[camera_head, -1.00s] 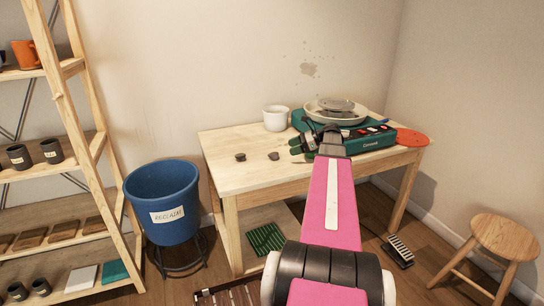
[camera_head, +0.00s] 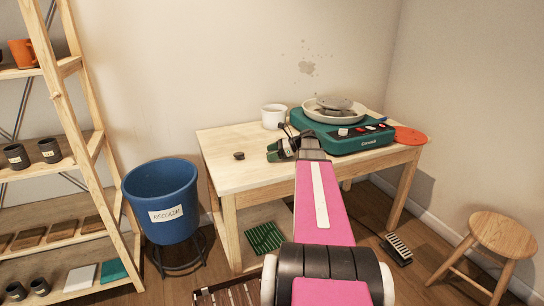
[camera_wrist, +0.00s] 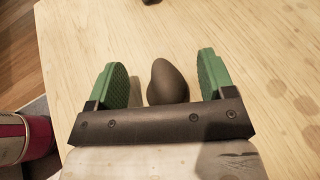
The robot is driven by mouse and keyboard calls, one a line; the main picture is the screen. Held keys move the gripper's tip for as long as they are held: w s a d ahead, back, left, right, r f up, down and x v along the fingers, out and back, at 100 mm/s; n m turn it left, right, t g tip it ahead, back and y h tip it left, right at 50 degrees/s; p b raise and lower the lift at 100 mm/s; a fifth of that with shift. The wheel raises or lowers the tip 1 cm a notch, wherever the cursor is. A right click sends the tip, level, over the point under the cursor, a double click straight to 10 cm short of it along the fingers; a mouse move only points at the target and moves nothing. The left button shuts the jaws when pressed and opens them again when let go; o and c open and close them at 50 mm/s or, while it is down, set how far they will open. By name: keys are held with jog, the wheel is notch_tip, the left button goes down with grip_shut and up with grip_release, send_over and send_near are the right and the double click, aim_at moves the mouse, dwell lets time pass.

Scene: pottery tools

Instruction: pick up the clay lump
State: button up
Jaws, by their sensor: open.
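The clay lump (camera_wrist: 168,85) is a smooth, dark grey-brown rounded piece with a narrower far end, on the wooden table. In the wrist view my gripper (camera_wrist: 162,66) is open, with one green pad on each side of the lump and a visible gap at both. In the head view my gripper (camera_head: 275,151) is low over the table's middle and hides this lump.
Another small dark piece (camera_head: 239,155) lies on the table (camera_head: 228,176) left of my gripper. A white pot (camera_head: 273,116) stands behind; the green pottery wheel (camera_head: 345,140) is to the right. A blue bucket (camera_head: 160,190) stands left of the table.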

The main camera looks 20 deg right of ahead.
jog(key=c, duration=1)
jog(key=shift+o, duration=0.2)
jog(key=shift+r, duration=0.85)
notch_tip(320, 180, up, 3)
jog(key=shift+f, duration=0.2)
jog(key=s+a+r, duration=0.4)
jog(key=a+r, duration=0.2)
jog(key=a, duration=0.4)
jog(key=shift+s+a+r, duration=0.2)
jog(key=shift+a+r, duration=0.15)
jog(key=shift+a, duration=0.05)
